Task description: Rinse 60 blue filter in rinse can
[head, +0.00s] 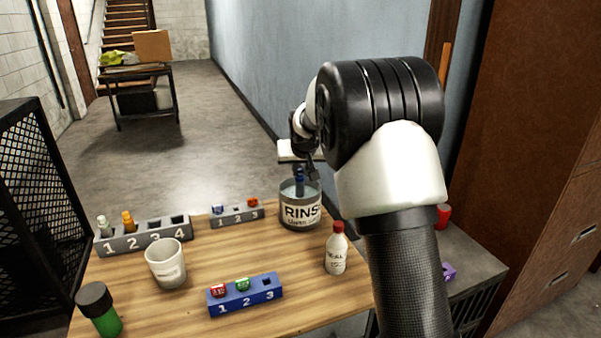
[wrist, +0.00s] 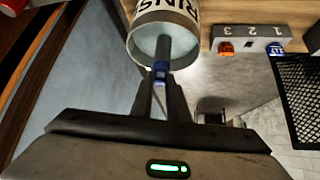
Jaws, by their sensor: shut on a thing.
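The rinse can (head: 301,214), a grey metal can with a white RINSE label, stands at the table's far right edge. It also shows in the wrist view (wrist: 143,16), its open mouth facing me. My gripper (head: 304,172) is above the can and shut on a blue filter (head: 299,181). In the wrist view the fingers (wrist: 161,84) close on the filter's blue part (wrist: 161,69). Its grey shaft reaches into the can's mouth. How deep its tip is, and any number on it, I cannot tell.
A grey rack (head: 237,216) left of the can holds blue and orange pieces. A four-slot rack (head: 145,236), white cup (head: 166,264), green bottle (head: 99,310), blue rack (head: 245,294) and red-capped bottle (head: 336,250) stand on the table. The middle wood is clear.

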